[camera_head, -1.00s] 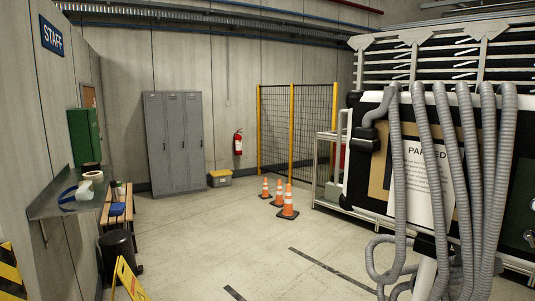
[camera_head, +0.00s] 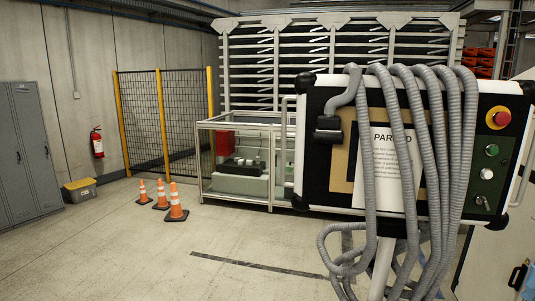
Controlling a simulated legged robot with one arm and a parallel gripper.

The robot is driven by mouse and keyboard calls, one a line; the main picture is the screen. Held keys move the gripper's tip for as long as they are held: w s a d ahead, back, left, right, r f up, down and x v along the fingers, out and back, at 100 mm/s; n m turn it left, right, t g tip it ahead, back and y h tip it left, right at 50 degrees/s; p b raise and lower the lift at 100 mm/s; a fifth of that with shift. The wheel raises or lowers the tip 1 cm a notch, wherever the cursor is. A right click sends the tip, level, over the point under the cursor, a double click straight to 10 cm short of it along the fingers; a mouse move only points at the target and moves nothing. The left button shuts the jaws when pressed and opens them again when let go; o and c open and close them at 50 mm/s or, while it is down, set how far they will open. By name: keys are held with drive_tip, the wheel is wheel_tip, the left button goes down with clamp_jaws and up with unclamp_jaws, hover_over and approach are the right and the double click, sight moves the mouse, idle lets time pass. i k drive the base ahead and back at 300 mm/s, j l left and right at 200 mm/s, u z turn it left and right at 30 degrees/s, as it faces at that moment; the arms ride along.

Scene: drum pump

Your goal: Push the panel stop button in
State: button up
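A control panel (camera_head: 321,181) on a post stands at the right, with a black frame and white edges. A red stop button (camera_head: 502,118) on a yellow round base sits at its upper right and is uncovered. Below it are a green button (camera_head: 491,150), a white button (camera_head: 486,174) and a small switch (camera_head: 481,201). Several grey corrugated hoses (camera_head: 415,125) drape over the panel's middle, left of the buttons. A paper sign (camera_head: 385,165) hangs partly behind them. My gripper is not in view.
A metal-framed bench (camera_head: 240,165) and a tall rack (camera_head: 335,60) stand behind the panel. Orange cones (camera_head: 176,205), a yellow-black mesh fence (camera_head: 165,120), a fire extinguisher (camera_head: 97,143) and grey lockers (camera_head: 30,150) are at the left. The floor (camera_head: 150,260) in the left foreground is clear.

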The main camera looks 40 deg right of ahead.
sight(503, 119)
drive_tip(key=i+z, duration=0.2)
drive_tip(key=z, duration=0.25)
drive_tip(key=i+j+z, duration=0.1)
drive_tip(key=z, duration=0.35)
drive_tip(key=i+j+z, duration=0.2)
drive_tip(key=z, duration=0.2)
drive_tip(key=i+j+z, duration=0.25)
drive_tip(key=z, duration=1.8)
